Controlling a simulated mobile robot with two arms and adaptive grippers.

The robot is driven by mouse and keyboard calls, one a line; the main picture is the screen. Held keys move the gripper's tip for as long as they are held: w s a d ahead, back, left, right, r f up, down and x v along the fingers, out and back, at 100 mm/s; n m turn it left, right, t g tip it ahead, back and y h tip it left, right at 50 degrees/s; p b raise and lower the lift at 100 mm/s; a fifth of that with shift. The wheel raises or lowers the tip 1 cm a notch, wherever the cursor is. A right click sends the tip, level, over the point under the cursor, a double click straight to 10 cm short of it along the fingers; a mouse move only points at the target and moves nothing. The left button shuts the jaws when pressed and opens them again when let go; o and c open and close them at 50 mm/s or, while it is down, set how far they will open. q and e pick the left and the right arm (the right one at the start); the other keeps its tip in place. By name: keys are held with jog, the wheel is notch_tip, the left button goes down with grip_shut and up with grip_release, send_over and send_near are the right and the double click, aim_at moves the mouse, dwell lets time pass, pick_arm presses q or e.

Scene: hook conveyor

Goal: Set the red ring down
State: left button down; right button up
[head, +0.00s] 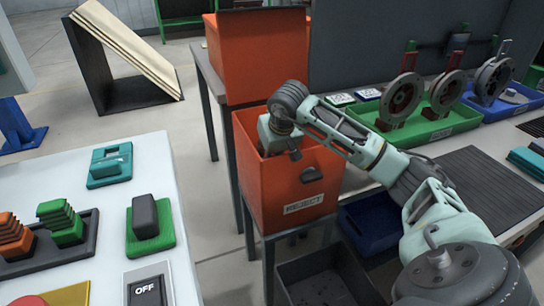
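My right arm comes in from the right and reaches over the orange bin marked REJECT (270,195). My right gripper (290,148) points down at the bin's opening, and its fingertips are largely hidden by the bin's front wall. I cannot tell whether it is open or shut, or whether it holds anything. No red ring can be made out. Grey-brown metal rings hang upright at the right: one (402,97) and another (447,92) above a green tray (425,130), and a third (492,80) above a blue tray (490,107). My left gripper is not in view.
Another orange bin (258,55) stands behind. A dark crate (325,278) and a blue bin (372,222) sit lower down. A ribbed black mat (480,188) lies on the right table. The white console (100,207) at left carries switches and an OFF plate (148,290).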

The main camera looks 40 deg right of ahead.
jog(key=shift+r, duration=0.15)
